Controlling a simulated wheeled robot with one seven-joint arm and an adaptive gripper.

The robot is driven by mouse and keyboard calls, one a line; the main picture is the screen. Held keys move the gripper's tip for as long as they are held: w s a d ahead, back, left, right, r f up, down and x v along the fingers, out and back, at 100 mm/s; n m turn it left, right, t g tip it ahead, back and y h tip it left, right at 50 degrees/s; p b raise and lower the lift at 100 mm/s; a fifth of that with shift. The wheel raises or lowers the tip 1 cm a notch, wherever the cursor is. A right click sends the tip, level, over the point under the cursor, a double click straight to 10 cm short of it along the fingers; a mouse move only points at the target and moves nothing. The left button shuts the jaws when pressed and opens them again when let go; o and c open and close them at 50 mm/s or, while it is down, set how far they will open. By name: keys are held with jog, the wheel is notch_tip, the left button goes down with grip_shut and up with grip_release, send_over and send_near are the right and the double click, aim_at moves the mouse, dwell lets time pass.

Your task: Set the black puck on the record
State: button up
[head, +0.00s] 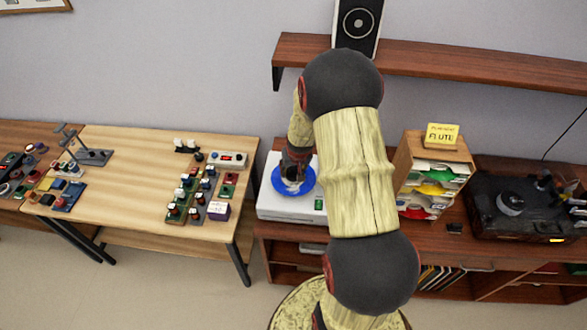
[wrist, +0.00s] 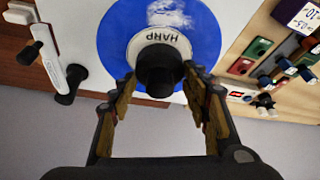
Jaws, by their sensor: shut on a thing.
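The blue record (head: 281,186) lies on the white turntable (head: 277,208) in the head view. In the wrist view the record (wrist: 205,45) fills the upper middle, with a pale label reading HARP. The black puck (wrist: 160,72) is a short dark cylinder over the record's label. My gripper (wrist: 160,78) is shut on the puck, one finger on each side. In the head view my gripper (head: 297,168) is over the record, and the puck is hard to make out there. I cannot tell whether the puck touches the record.
A tonearm (wrist: 58,65) lies beside the record. A wooden rack (head: 408,165) of coloured sleeves, topped by a yellow FLUTE sign (head: 441,136), and a black turntable (head: 485,215) stand to the right. A shelf (head: 450,62) with a speaker (head: 357,25) hangs above. Small electronics cover part of the left table (head: 140,170).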

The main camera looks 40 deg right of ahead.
jog(key=shift+f+b, duration=0.4)
jog(key=shift+f, duration=0.15)
dwell(0.4)
jog(key=o, duration=1.4)
jog(key=shift+o, duration=0.6)
jog(key=o, duration=0.3)
jog(key=shift+r, duration=0.15)
jog(key=shift+r+p, duration=1.5)
jog(key=shift+r, duration=0.9)
